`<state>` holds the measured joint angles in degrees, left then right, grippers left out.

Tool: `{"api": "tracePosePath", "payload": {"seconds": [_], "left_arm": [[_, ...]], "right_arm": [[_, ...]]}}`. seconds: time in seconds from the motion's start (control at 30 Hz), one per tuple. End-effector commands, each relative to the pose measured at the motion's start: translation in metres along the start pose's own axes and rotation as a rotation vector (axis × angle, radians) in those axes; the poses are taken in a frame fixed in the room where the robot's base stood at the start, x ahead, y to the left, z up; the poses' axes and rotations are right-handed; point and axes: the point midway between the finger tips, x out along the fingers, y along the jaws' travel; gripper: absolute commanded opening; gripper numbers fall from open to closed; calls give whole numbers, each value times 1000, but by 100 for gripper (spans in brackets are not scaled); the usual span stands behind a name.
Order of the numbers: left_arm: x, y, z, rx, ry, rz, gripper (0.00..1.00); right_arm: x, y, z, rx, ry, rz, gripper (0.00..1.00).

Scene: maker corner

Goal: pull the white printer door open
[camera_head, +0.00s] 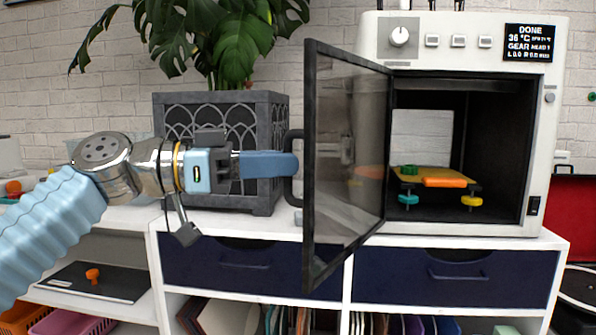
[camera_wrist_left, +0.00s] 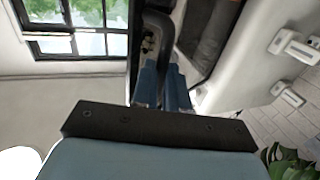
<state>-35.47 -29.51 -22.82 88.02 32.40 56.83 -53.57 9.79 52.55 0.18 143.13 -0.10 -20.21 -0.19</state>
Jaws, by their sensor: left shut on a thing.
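The white printer (camera_head: 485,55) stands on the white cabinet at the right. Its door (camera_head: 345,150), a dark-framed see-through panel, is swung wide open toward me, hinged at the printer's left side. My left gripper (camera_head: 290,165) is shut on the black door handle (camera_head: 291,190) on the door's outer face. The handle also shows between the blue fingers in the left wrist view (camera_wrist_left: 185,35). Inside the printer, an orange and yellow plate (camera_head: 436,178) with small coloured parts stands in the dark chamber. My right gripper is not in view.
A dark grey patterned planter (camera_head: 265,105) with a large leafy plant (camera_head: 215,35) stands behind my left gripper, left of the door. Navy drawers (camera_head: 455,278) sit below the printer. A red panel (camera_head: 573,220) is at the far right.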

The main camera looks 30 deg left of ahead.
Motion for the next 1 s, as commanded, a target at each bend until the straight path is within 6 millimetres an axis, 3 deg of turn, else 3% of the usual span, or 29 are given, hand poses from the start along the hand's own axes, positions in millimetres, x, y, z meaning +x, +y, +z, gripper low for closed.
{"api": "tracePosePath", "payload": {"seconds": [0.5,0.53,0.67,1.0], "left_arm": [[0,-6,4,-6,-11,-11,0],[0,-6,4,-6,-11,-10,18],[0,-5,3,-5,-9,-7,38],[-3,-4,2,-2,-5,-5,39]], "right_arm": [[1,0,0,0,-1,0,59],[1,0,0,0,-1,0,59],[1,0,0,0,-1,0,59],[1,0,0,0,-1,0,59]]}}
